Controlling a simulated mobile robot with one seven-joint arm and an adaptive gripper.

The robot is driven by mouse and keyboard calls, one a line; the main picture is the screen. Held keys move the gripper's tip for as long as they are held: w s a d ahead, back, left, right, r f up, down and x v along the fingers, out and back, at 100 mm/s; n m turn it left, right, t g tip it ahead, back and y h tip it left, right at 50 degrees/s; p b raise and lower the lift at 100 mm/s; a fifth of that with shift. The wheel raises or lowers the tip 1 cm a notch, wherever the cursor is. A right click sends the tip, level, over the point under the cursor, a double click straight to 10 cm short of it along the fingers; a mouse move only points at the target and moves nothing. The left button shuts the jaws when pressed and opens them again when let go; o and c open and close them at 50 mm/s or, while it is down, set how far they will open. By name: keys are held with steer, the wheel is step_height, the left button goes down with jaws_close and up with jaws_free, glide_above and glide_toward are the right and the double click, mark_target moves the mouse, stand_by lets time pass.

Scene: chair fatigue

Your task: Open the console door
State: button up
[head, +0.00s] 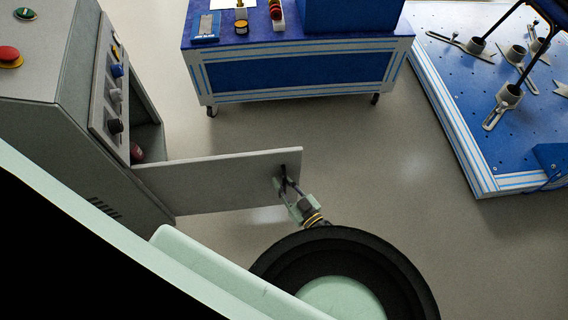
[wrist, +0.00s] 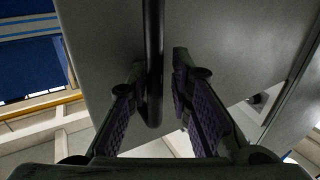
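The console (head: 60,110) is a grey cabinet at the left of the head view. Its grey door (head: 215,180) stands swung well out from it, showing the console's dark interior behind. A black bar handle (wrist: 153,60) is on the door near its free edge. My gripper (head: 287,190) is at the handle. In the wrist view the handle runs between my two fingers (wrist: 158,85). The left finger is close against it, and a narrow gap shows between the handle and the right finger. The fingers are open around it.
A reddish object (head: 137,152) sits inside the console opening. A blue wheeled cart (head: 300,70) stands at the back with small items on top. A blue perforated table (head: 480,150) with metal fixtures is at the right. Grey floor is clear between them.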

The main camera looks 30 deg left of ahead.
steer(key=shift+d, duration=0.1)
steer(key=shift+d, duration=0.2)
steer(key=v, duration=1.1)
steer(key=shift+s+d, duration=0.2)
steer(key=shift+s, duration=0.05)
